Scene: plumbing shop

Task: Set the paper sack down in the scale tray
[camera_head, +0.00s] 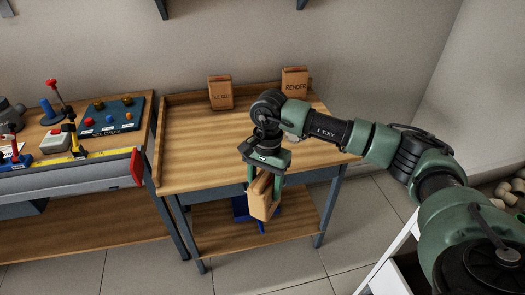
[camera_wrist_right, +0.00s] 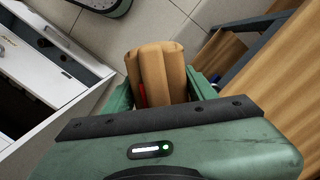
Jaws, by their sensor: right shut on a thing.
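My right gripper (camera_head: 265,188) is shut on a brown paper sack (camera_head: 262,198) and holds it in front of the wooden table's front edge, above the lower shelf. In the right wrist view the sack (camera_wrist_right: 157,68) sits between the two green fingers. A blue object (camera_head: 241,208) is on the lower shelf behind and below the sack, partly hidden by it. I cannot tell whether it is the scale, and no scale tray is clearly recognisable. My left gripper is not in view.
Two more brown sacks, one on the left (camera_head: 220,93) and one marked RENDER (camera_head: 295,82), stand at the back of the wooden table (camera_head: 200,150). A workbench (camera_head: 75,175) with tools is at the left. A white cabinet (camera_head: 393,270) stands at the lower right.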

